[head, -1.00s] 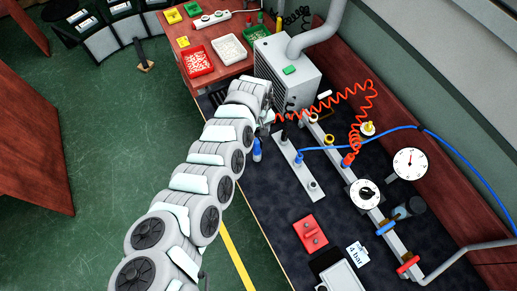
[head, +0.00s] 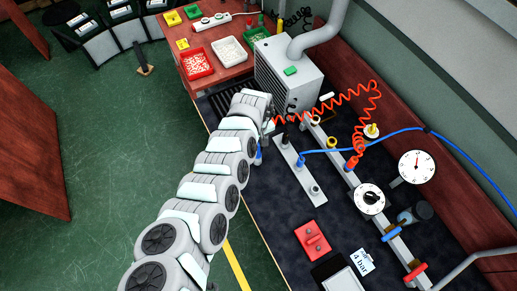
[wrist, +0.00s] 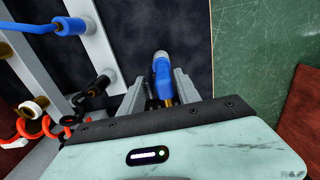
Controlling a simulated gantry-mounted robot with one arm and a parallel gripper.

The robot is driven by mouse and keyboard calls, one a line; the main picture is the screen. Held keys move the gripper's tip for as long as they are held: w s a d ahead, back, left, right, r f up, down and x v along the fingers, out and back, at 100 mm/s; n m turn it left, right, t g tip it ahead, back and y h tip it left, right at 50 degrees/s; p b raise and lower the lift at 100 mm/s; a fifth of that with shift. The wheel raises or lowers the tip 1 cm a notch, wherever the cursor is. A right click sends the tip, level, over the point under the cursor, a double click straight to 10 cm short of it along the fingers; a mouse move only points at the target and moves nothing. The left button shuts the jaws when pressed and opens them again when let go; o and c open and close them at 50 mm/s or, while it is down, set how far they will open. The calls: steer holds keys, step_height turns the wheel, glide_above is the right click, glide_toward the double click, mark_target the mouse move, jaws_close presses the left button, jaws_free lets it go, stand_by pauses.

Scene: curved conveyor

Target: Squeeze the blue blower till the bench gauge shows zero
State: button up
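The blue blower (wrist: 161,72) sits between the two fingers of my gripper (wrist: 160,92) in the wrist view, its nose pointing away and a brass-coloured part near the palm.
A grey rail with fittings (head: 318,192) lies right of my gripper. An orange coiled hose (head: 340,96) and a blue hose (head: 385,134) cross the bench. A black-knobbed dial (head: 370,198), a red block (head: 312,240) and a "4 bar" card (head: 362,260) are nearer. A grey box (head: 287,72) stands behind.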

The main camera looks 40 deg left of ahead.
steer(key=c, duration=0.6)
steer(key=shift+r+p, duration=4.3)
steer(key=shift+p, duration=0.35)
